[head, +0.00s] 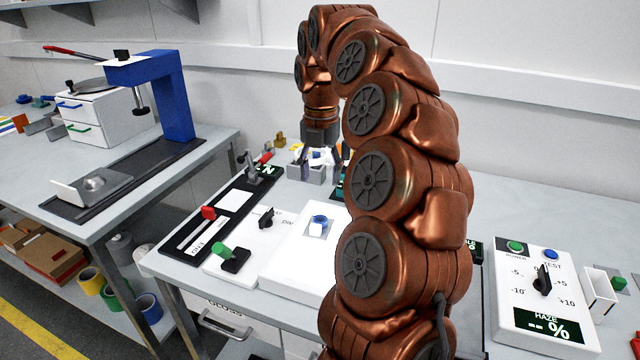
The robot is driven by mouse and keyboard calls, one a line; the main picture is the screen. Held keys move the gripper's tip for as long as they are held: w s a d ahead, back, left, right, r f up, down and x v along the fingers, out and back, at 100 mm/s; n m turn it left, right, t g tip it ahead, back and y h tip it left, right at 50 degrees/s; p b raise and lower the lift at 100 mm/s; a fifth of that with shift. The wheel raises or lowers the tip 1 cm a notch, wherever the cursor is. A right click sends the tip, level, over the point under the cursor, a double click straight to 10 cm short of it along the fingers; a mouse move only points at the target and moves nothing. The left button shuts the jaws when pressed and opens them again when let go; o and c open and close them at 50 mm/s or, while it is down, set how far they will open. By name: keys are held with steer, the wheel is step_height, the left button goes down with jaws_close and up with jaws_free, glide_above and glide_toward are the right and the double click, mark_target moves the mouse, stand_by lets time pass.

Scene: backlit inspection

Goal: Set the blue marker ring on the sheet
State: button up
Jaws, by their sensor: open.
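A small blue ring-shaped piece (320,219) sits on a small grey and white patch of a white panel (285,262) at the front middle of the bench. It looks like the marker ring, but it is small. I cannot tell for sure which surface is the sheet; the white panel lies flat and is partly hidden by my arm. My gripper (321,158) points down at the back of the bench, behind and apart from the blue ring. It is open, over or beside a grey bin (304,173) with small white, blue and yellow pieces. My arm hides much of the bench's middle.
A haze meter box (541,300) stands at right. A blue-armed stand (172,95) is on the left table (215,150).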

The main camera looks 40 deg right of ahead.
steer(key=shift+r, duration=0.35)
steer(key=s+a+f+m, duration=0.1)
steer(key=s+a+m, duration=0.4)
steer(key=a, duration=0.3)
steer(key=s+a+f+m, duration=0.2)
steer(key=s+a+m, duration=0.2)
steer(key=a, duration=0.4)
steer(key=s+a+f+m+g, duration=0.1)
steer(key=s+a+f+m, duration=0.2)
steer(key=s+f+m, duration=0.2)
steer(key=s+a+f+m, duration=0.4)
steer(key=s+m, duration=0.7)
steer(key=s, duration=0.3)
steer(key=shift+s+f+g, duration=0.35)
steer(key=shift+f+g, duration=0.05)
steer(key=shift+f, duration=0.25)
steer(key=shift+a, duration=0.1)
